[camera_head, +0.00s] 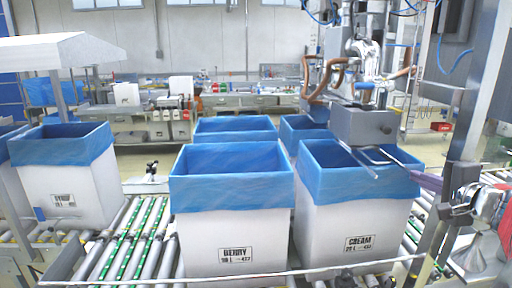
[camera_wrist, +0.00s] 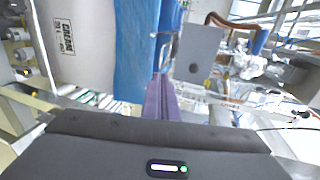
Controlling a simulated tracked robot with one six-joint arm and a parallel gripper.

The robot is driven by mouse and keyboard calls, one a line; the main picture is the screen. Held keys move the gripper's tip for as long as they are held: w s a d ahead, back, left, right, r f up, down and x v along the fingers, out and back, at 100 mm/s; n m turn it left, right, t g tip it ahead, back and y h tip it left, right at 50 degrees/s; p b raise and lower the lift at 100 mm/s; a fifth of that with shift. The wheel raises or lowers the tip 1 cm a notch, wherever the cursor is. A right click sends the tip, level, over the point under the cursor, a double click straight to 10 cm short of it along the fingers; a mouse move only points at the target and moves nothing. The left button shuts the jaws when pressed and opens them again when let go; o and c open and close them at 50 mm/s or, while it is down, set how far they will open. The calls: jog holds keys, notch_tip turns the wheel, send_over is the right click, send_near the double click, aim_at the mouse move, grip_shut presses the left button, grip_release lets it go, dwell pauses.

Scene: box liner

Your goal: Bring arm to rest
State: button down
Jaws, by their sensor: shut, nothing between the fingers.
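My gripper (camera_head: 418,178) reaches in from the right in the head view, beside the right rim of the white box labelled CREAM (camera_head: 345,225). In the wrist view my gripper (camera_wrist: 160,84) shows two purple fingers pressed together with nothing between them. The CREAM box (camera_wrist: 75,45) appears turned on its side there, with its blue liner (camera_wrist: 132,50) close to the left of the fingers. I cannot tell whether the fingertips touch the liner.
A lined box labelled BERRY (camera_head: 230,235) stands left of the CREAM box on the rollers. More lined boxes stand behind and at far left (camera_head: 65,175). A grey machine head (camera_head: 362,125) hangs over the CREAM box's rear. Bare rollers (camera_head: 135,240) lie left of BERRY.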

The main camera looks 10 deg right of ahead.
jog(key=a+f+n+g+y, duration=0.3)
jog(key=a+f+n, duration=0.1)
jog(key=a, duration=0.9)
jog(key=a+f+n+g+y, duration=0.2)
jog(key=a+f+n, duration=0.3)
jog(key=a, duration=0.8)
jog(key=s+a+f+n+g+h, duration=0.1)
jog(key=s+a+f+n+g, duration=0.1)
jog(key=s+a+n, duration=0.3)
jog(key=s+a+f+n+g+h, duration=0.1)
jog(key=s+a+f+n, duration=0.4)
jog(key=s, duration=0.5)
jog(key=shift+a+f+n+g+h, duration=0.3)
jog(key=shift+a+n+g, duration=0.1)
jog(key=shift+a+g, duration=0.45)
jog(key=shift+s+a, duration=0.1)
